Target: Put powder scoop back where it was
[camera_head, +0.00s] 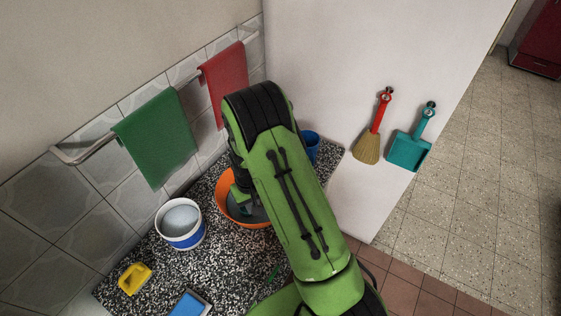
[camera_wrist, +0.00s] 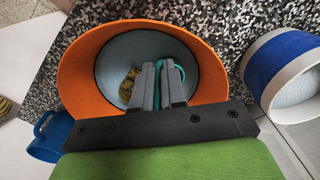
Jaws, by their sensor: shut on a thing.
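My gripper (camera_wrist: 160,75) reaches down inside the orange tub (camera_wrist: 75,75) and is shut on a teal thing (camera_wrist: 180,70). This teal thing looks like the powder scoop; a curved edge shows beside the fingers, and the rest is hidden by them. The tub's inside is pale blue-grey, and a mottled yellow-brown thing (camera_wrist: 128,86) lies in it, left of the fingers. In the head view the tub's orange rim (camera_head: 222,187) shows at the left of my arm, which hides much of it. The scoop cannot be made out there.
A white and blue tub (camera_head: 181,237) with pale contents stands left of the orange one. A blue container (camera_head: 311,146) stands behind my arm. A yellow thing (camera_head: 134,279) and a blue tray (camera_head: 189,304) lie on the speckled counter. Towels, a brush (camera_head: 367,148) and dustpan (camera_head: 408,151) hang on walls.

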